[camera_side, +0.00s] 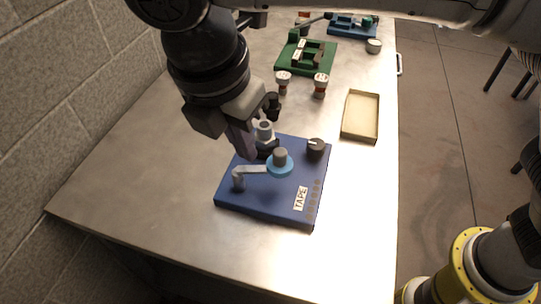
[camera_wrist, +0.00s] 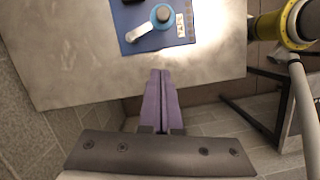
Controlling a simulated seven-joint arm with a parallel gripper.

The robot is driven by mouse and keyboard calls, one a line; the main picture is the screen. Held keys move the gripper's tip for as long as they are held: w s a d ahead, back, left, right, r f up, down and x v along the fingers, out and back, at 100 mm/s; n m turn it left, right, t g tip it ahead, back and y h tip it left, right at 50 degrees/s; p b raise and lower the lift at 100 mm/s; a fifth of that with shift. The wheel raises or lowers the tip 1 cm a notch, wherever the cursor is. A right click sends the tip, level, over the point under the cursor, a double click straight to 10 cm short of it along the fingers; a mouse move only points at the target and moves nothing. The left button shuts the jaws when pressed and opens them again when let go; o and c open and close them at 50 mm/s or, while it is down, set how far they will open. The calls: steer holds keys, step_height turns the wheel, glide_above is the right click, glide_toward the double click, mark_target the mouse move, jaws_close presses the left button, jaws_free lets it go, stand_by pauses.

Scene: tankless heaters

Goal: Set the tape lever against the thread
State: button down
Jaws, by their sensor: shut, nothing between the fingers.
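The blue board (camera_side: 265,203) labelled TAPE lies on the metal table. On it sits the tape lever (camera_side: 256,171), a light grey arm running left from a light-blue round hub (camera_side: 280,167) to an upright knob at its left end. The lever also shows in the wrist view (camera_wrist: 141,29). A grey, upright fitting (camera_side: 264,131) with a dark base stands behind the hub; I cannot make out which part is the thread. My gripper (camera_side: 245,153) is shut and empty, above the board's back-left part, apart from the lever. Its purple fingers meet in the wrist view (camera_wrist: 160,74).
A dark knob (camera_side: 317,148) stands at the board's back right. Behind are two small jars (camera_side: 321,86), a green fixture (camera_side: 307,66) and another blue board (camera_side: 345,29). A shallow tray (camera_side: 361,116) lies right. The table's front left is clear.

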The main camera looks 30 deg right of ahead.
mark_target(275, 153)
steer(key=shift+w+d+f, duration=0.55)
steer(key=shift+d+f, duration=0.4)
steer(key=shift+f, duration=0.65)
steer(key=shift+w+d+f, duration=0.55)
steer(key=shift+d+f, duration=0.4)
steer(key=shift+f, duration=0.65)
steer(key=shift+w+d+f, duration=0.55)
steer(key=shift+d+f, duration=0.4)
steer(key=shift+f, duration=0.65)
steer(key=shift+w+d+n, duration=0.25)
steer(key=shift+d+n, duration=0.1)
steer(key=shift+n, duration=0.35)
steer(key=shift+w+d+n+t+y, duration=0.3)
steer(key=shift+w+d+n, duration=0.2)
steer(key=shift+n, duration=0.6)
steer(key=w+n, duration=0.1)
steer(key=n, duration=0.1)
steer(key=w+d+n, duration=0.1)
steer(key=n, duration=0.1)
steer(key=shift+w+t+y, duration=0.25)
steer(key=shift+t+y, duration=0.05)
steer(key=shift+y, duration=0.1)
steer(key=shift+w, duration=0.45)
